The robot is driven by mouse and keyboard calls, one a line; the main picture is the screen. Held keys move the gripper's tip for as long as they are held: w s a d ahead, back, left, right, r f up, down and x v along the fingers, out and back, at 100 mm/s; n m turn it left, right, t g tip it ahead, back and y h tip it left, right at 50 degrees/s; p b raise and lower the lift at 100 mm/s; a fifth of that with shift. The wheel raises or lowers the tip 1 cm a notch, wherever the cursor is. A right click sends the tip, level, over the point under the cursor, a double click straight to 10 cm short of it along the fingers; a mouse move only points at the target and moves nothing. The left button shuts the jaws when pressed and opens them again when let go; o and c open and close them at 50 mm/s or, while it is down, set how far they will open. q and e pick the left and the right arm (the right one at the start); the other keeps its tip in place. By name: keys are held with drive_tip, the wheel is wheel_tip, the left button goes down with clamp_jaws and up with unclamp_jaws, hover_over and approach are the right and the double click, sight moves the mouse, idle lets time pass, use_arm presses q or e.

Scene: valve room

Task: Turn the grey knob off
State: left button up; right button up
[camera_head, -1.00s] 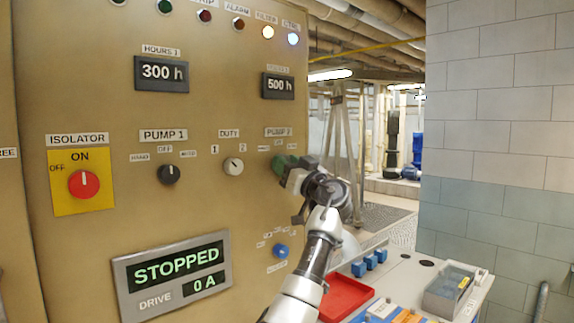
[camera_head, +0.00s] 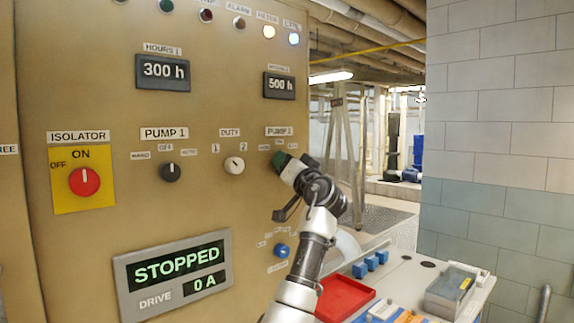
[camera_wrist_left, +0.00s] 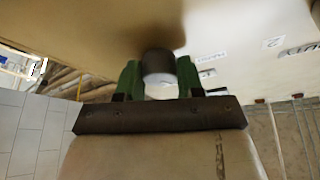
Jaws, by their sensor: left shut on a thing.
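My left gripper (camera_head: 286,163) is at the panel, just below the PUMP 2 label (camera_head: 279,131). Its green fingers hide the knob there in the head view. In the left wrist view the two green fingers stand on either side of a round knob (camera_wrist_left: 159,66) with a dark grey body and a pale face. The gripper is shut on this knob. Its pointer setting cannot be read. My right gripper is out of view.
The panel also carries the red ISOLATOR switch (camera_head: 84,181), the dark PUMP 1 knob (camera_head: 170,172), the pale DUTY knob (camera_head: 234,165) and a blue knob (camera_head: 281,251) below my gripper. A red tray (camera_head: 345,298) lies at lower right. The display (camera_head: 178,265) reads STOPPED.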

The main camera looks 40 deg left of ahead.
use_arm(q)
drive_tip(key=m+t+h+p, duration=0.1)
drive_tip(key=m, duration=0.3)
drive_tip(key=shift+r, duration=0.15)
drive_tip(key=shift+m, duration=0.3)
drive_tip(key=o, duration=0.9)
drive_tip(key=shift+d, duration=0.1)
